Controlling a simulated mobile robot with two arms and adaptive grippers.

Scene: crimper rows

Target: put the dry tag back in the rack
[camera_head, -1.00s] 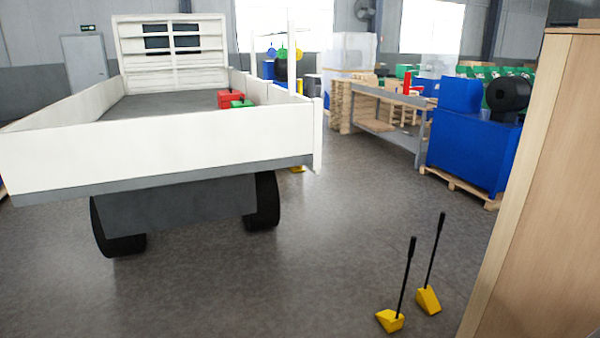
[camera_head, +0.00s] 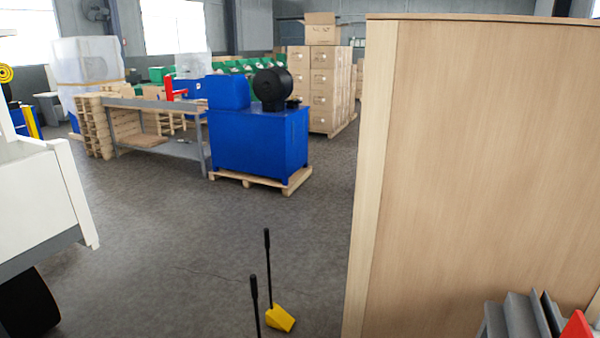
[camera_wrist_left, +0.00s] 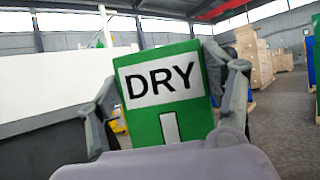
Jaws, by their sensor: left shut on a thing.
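The dry tag (camera_wrist_left: 165,90) is a green plate with a white panel reading DRY. In the left wrist view it stands upright between the fingers of my left gripper (camera_wrist_left: 168,100), which is shut on it. The tag and both grippers are out of the head view. A grey stepped holder (camera_head: 520,316), which may be the rack, is partly in view at the bottom right of the head view, with a red piece (camera_head: 577,326) at its right. The frame edge cuts both off.
A tall wooden panel (camera_head: 480,170) fills the right side. A white truck bed (camera_head: 40,200) is at the left. A blue machine (camera_head: 258,140) stands on a pallet behind open floor.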

